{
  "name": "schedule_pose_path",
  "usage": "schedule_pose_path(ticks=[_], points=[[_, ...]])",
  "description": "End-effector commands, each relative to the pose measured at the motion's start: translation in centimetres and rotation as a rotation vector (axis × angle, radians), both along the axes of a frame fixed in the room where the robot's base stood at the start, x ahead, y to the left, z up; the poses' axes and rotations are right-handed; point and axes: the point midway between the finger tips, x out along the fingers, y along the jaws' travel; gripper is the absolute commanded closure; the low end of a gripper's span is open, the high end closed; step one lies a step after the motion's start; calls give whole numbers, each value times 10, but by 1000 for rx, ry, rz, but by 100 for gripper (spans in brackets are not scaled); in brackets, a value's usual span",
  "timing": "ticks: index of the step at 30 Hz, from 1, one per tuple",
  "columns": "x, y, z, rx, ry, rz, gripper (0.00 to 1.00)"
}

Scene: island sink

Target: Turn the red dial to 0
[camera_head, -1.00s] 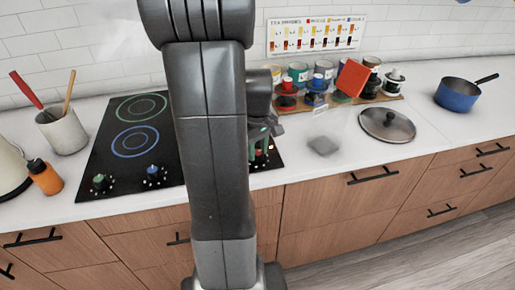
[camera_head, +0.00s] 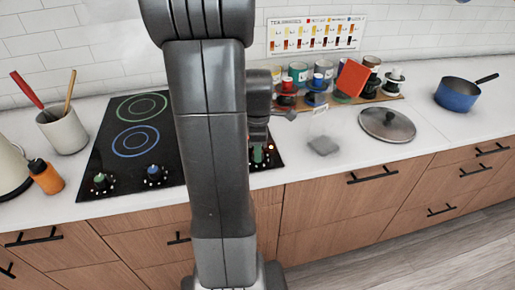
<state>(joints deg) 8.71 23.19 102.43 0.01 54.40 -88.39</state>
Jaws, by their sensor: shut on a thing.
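My gripper (camera_head: 260,151) is low over the front right corner of the black cooktop (camera_head: 115,120), beside my own large grey arm link. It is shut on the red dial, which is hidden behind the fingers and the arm. A small orange-red light shows just right of the fingertips. The dial's pointer and its numbers cannot be read. A green dial (camera_head: 100,180) and a blue dial (camera_head: 154,174) stand in the open along the cooktop's front left edge, with white marks around them.
A pot lid (camera_head: 387,124) lies on the counter to the right, and a blue pan (camera_head: 458,95) stands beyond it. Several jars and an orange-red block (camera_head: 352,77) stand on a board at the back. Utensil crock (camera_head: 64,132) and orange bottle (camera_head: 45,177) stand left.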

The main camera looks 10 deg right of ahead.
Motion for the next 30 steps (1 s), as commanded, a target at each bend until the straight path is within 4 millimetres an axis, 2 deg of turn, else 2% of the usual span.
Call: schedule_pose_path(ticks=[12, 29, 30], points=[[1, 0, 1, -1, -2, 200, 92], [1, 0, 1, -1, -2, 231, 92], [1, 0, 1, -1, -2, 231, 65]])
